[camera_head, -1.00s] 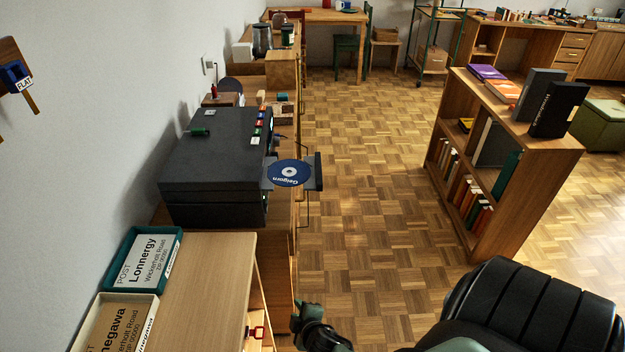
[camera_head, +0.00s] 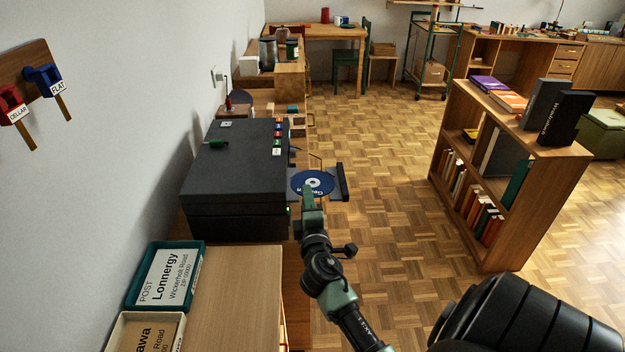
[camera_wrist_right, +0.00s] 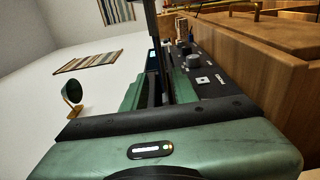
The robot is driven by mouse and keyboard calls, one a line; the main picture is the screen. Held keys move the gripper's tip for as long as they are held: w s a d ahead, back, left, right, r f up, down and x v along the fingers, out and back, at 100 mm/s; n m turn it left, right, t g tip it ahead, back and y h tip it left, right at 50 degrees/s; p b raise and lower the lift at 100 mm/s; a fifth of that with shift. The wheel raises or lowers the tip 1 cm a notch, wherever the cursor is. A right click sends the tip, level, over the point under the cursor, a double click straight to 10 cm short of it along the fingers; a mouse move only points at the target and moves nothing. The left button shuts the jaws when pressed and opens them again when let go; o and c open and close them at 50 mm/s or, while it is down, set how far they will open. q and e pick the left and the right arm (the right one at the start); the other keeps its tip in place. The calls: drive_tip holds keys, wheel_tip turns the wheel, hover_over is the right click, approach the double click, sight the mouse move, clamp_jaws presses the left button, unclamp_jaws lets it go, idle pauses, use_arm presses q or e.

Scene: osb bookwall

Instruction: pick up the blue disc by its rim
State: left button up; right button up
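The blue disc (camera_head: 325,181) has a white centre and lettering on it. It lies flat on a dark tray (camera_head: 341,184) that sticks out to the right from a black box-shaped device (camera_head: 236,166). My right gripper (camera_head: 308,192) is at the near-left edge of the disc and covers part of its rim in the head view. I cannot tell whether it touches the disc, or whether its fingers are open or shut. In the right wrist view the green gripper body (camera_wrist_right: 190,147) fills the foreground, and I cannot make out the disc. My left gripper is not in view.
A wooden cabinet with labelled post trays (camera_head: 165,275) is at the near left. A low bookshelf (camera_head: 497,190) stands to the right, with open parquet floor (camera_head: 385,225) between. The device's panel with knobs (camera_wrist_right: 194,62) shows in the wrist view.

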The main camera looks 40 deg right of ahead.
drive_tip(key=shift+x, duration=0.95)
drive_tip(key=shift+s+f, duration=0.1)
clamp_jaws()
